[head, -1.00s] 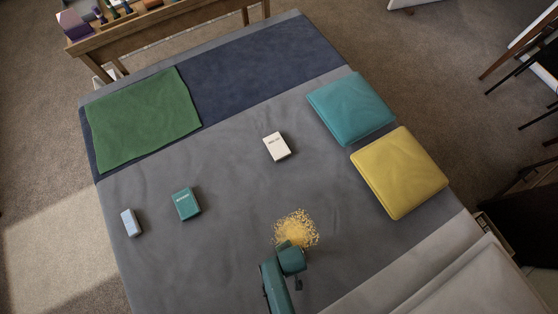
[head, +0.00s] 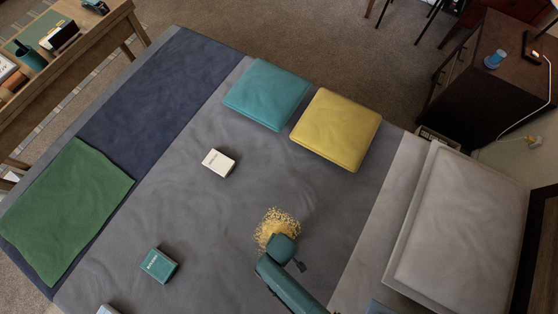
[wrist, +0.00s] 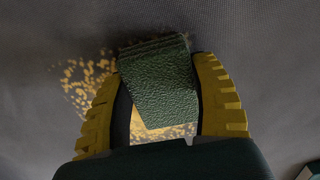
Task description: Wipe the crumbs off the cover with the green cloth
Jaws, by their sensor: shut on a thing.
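The grey cover (head: 230,195) lies over the bed. Yellow crumbs (head: 274,222) lie in a loose patch on it, partly hidden by my arm. In the wrist view my gripper (wrist: 160,78) points down, its yellow fingers closed on a folded dark green cloth (wrist: 160,85). Crumbs (wrist: 82,75) show left of the cloth and below it, between the fingers. The cloth is over or against the edge of the patch; I cannot tell whether it presses on the cover. In the head view the cloth is hidden under my wrist.
A larger green textile (head: 65,205) lies flat at the left. A white box (head: 218,162) and a teal box (head: 159,265) lie on the cover. Teal (head: 267,93) and yellow (head: 337,128) cushions lie beyond the crumbs. The cover around the crumbs is clear.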

